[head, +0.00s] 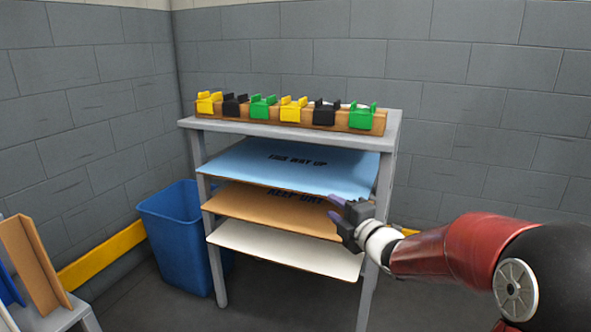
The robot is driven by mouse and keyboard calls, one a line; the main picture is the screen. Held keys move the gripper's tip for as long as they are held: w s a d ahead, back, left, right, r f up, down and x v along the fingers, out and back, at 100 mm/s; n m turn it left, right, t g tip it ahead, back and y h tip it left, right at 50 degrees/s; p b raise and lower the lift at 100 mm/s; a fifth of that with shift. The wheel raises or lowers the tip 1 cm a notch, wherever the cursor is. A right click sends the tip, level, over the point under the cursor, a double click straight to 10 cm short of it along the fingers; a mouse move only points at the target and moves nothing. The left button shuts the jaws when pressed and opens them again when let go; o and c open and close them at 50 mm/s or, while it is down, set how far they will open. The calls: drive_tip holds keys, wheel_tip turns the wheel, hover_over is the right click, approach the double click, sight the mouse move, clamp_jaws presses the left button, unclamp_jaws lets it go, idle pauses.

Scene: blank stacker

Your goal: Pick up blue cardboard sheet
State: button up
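The blue cardboard sheet (272,166) lies flat on the top level of the grey rack (389,128), with dark lettering that seems to read "THIS WAY UP". Its front edge sticks out towards me. My gripper (336,208) is at the sheet's front right corner, reaching in from the right. Its fingers point left and look apart. I cannot tell whether the sheet's edge lies between them or only behind them.
Below the blue sheet lie a brown sheet (240,205) and a white sheet (265,246). A wooden bar (223,113) with yellow, black and green clips is on the rack's top. A blue bin (172,230) stands left. Boards (30,255) lean at lower left.

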sight(320, 196)
drive_tip(key=x, duration=0.7)
drive_tip(key=shift+w+a, duration=0.15)
drive_tip(key=shift+w, duration=0.05)
clamp_jaws()
drive_tip(key=shift+r, duration=0.1)
